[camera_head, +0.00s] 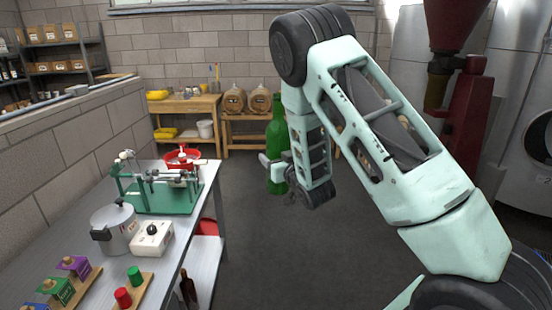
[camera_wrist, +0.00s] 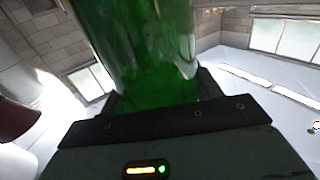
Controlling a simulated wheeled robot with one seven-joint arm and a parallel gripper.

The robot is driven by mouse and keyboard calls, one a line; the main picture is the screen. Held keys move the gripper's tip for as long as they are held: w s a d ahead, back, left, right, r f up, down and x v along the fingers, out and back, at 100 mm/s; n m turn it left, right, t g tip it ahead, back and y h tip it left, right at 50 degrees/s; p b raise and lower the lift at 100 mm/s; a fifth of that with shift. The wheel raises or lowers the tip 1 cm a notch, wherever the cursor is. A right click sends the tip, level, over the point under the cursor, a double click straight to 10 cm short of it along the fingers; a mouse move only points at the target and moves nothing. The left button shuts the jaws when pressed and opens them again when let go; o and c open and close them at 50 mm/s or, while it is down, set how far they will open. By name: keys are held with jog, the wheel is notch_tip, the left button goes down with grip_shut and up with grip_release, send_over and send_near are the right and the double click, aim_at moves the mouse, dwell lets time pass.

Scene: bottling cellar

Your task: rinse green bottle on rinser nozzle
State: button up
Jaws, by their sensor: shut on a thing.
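The green bottle (camera_head: 277,135) hangs in the air to the right of the table, its narrow end up in the head view. My gripper (camera_head: 275,170) is shut on it low on its body. In the wrist view the green glass (camera_wrist: 145,45) fills the upper middle, between the jaws (camera_wrist: 155,100). Its far end is out of that view. A red basin with a small pale upright part (camera_head: 182,157), which looks like the rinser, stands at the far end of the table. The bottle is apart from it, to its right. The nozzle is too small to make out clearly.
The metal table (camera_head: 190,235) carries a green clamp rig (camera_head: 160,195), a steel pot (camera_head: 116,228), a white dial box (camera_head: 152,239) and coloured blocks. A dark bottle (camera_head: 188,288) stands below. Barrels (camera_head: 233,99) are at the back. The floor right of the table is clear.

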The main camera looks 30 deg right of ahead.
jog(key=m+b, duration=0.2)
jog(key=shift+d+f+m, duration=0.1)
jog(key=shift+d+m, duration=0.05)
jog(key=shift+m, duration=0.25)
jog(key=shift+m+b, duration=0.4)
jog(key=shift+m, duration=0.3)
jog(key=shift+m+b, duration=0.75)
jog(key=shift+m, duration=0.45)
jog(key=shift+m+b, duration=0.45)
jog(key=shift+m, duration=0.65)
jog(key=m+b, duration=0.2)
jog(key=m, duration=0.2)
jog(key=shift+m, duration=0.3)
jog(key=m, duration=0.4)
jog(key=shift+m+b, duration=0.3)
jog(key=shift+b, duration=0.1)
jog(key=m, duration=0.4)
jog(key=shift+m, duration=0.3)
jog(key=m, duration=0.4)
jog(key=shift+r+m+p, duration=0.2)
jog(key=shift+m+p, duration=0.1)
jog(key=shift+p, duration=0.05)
jog(key=m+p, duration=0.1)
jog(key=m, duration=0.3)
jog(key=m+p, duration=0.1)
jog(key=m, duration=0.3)
jog(key=shift+p, duration=0.3)
jog(key=shift+m, duration=0.4)
